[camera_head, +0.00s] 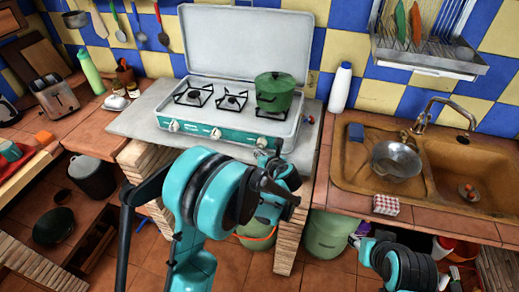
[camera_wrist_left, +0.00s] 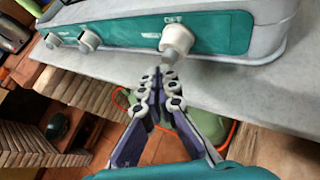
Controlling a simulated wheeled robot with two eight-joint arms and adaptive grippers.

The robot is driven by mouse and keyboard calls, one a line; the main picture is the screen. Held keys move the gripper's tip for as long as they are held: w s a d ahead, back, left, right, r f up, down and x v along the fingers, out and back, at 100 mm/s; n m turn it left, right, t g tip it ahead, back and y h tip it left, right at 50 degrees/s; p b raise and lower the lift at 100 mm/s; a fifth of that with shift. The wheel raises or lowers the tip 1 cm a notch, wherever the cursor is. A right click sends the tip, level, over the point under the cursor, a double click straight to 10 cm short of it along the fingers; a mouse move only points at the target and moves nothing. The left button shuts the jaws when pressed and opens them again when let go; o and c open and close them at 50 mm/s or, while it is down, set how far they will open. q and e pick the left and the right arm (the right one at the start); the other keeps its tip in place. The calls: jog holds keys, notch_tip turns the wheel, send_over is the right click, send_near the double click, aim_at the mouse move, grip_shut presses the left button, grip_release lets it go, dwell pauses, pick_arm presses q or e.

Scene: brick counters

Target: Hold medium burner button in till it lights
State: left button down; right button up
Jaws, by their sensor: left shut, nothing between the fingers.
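The stove (camera_head: 240,128) is a white hob with a raised lid and a teal front panel. Its front knobs are the left knob (camera_head: 174,126), the middle knob (camera_head: 215,133) and the right knob (camera_head: 261,142). I cannot read which is the medium one. The right knob (camera_wrist_left: 176,42) is large in the left wrist view, with an "OFF" mark above it. My left gripper (camera_wrist_left: 166,74) is shut and empty, its tips just below this knob; contact is unclear. In the head view my left arm mostly hides the gripper. My right gripper (camera_head: 358,240) is low at right, barely visible. I see no flame.
A green pot (camera_head: 274,91) stands on the right burner; the other burners are bare. A white bottle (camera_head: 340,88) stands right of the stove. The sink (camera_head: 430,165) holds a metal colander (camera_head: 396,160). A green bottle (camera_head: 90,72) and a toaster (camera_head: 57,98) stand at left.

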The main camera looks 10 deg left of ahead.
pick_arm(q)
jog(key=shift+w, duration=0.45)
dwell(0.5)
dwell(1.7)
jog(key=shift+s, duration=0.85)
jog(key=shift+s, duration=0.15)
jog(key=s+b, duration=0.1)
jog(key=s, duration=0.3)
jog(key=shift+s+a, duration=0.1)
jog(key=shift+s, duration=0.25)
